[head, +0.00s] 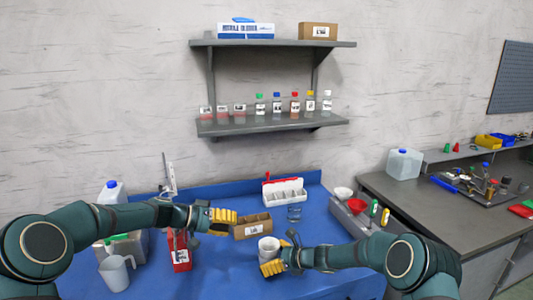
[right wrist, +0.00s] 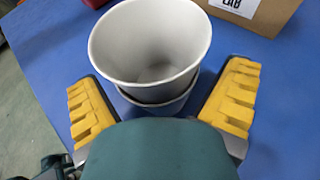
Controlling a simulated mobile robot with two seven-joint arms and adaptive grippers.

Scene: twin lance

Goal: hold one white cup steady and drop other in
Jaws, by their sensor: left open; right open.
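Two white cups stand upright on the blue table, one nested in the other. The upper cup (head: 268,244) also fills the middle of the right wrist view (right wrist: 150,50), and it looks empty. The rim of the lower cup (right wrist: 160,110) shows beneath it. My right gripper (right wrist: 162,100) is open, with one yellow finger on each side of the cups and visible gaps to them; it also shows in the head view (head: 278,262). My left gripper (head: 223,218) is open and empty, up and to the left of the cups.
A cardboard box (head: 252,227) stands just behind the cups. A white rack (head: 284,192) and a glass beaker (head: 294,213) stand behind. Blue table (head: 235,275) in front is clear.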

